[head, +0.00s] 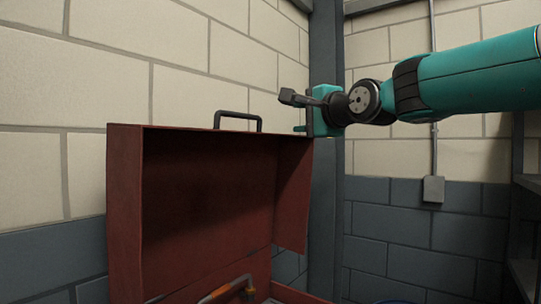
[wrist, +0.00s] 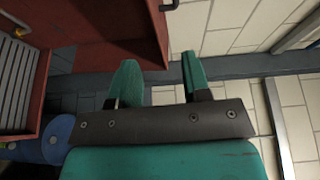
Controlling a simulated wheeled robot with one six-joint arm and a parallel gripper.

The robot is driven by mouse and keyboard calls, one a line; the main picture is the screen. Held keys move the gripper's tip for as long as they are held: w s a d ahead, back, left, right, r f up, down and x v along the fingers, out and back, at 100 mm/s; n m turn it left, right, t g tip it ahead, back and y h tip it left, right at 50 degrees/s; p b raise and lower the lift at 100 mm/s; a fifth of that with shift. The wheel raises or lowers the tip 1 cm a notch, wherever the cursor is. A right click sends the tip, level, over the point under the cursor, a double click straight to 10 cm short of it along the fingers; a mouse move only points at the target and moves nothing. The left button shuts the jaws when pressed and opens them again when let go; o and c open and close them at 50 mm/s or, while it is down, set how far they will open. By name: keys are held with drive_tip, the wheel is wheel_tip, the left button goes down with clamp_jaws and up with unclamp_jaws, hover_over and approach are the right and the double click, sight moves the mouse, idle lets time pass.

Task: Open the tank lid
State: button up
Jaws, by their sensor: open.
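The red-brown tank lid (head: 125,215) stands raised and upright in the head view, its hollow inside facing me. Its dark handle (head: 238,116) sits on its top edge. Part of the tank body (head: 262,270) shows below. In the wrist view the lid (wrist: 120,25) is at upper left, with the handle (wrist: 170,5) at the top edge. My gripper (head: 302,110) is beside the lid's upper right corner, apart from the handle. In the wrist view my gripper (wrist: 158,72) is open, with nothing between its fingers.
An orange and grey bar (head: 225,290) shows inside the tank, low in the head view. Grey slats (wrist: 18,80) show inside it in the wrist view. A blue round object (wrist: 58,132) is at lower left there. A block wall stands behind; shelving (head: 524,240) is at right.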

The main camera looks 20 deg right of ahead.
drive_tip(key=s+a+f+n+g, duration=0.3)
drive_tip(key=s+f+n+g, duration=0.1)
drive_tip(key=f, duration=0.5)
drive_tip(key=s+a+f+n+g+y, duration=0.1)
drive_tip(key=s+a+f+n+g, duration=0.3)
drive_tip(key=s+f, duration=0.5)
drive_tip(key=s+a+f+n+g, duration=0.4)
drive_tip(key=s+f+n+g, duration=0.1)
drive_tip(key=s+f+n, duration=0.2)
wheel_tip(320, 180, down, 2)
drive_tip(key=shift+a+f+n+y, duration=0.1)
drive_tip(key=shift+a+n+y, duration=0.2)
drive_tip(key=shift+n, duration=0.3)
drive_tip(key=s+f+n+g, duration=0.1)
drive_tip(key=s+f+n, duration=0.1)
drive_tip(key=s, duration=0.2)
drive_tip(key=s+f+n+g, duration=0.2)
drive_tip(key=s, duration=0.2)
drive_tip(key=s+f+n+g+h, duration=0.1)
drive_tip(key=s+f+n, duration=0.1)
drive_tip(key=s, duration=0.2)
drive_tip(key=shift+d+f, duration=0.25)
drive_tip(key=shift+f, duration=0.05)
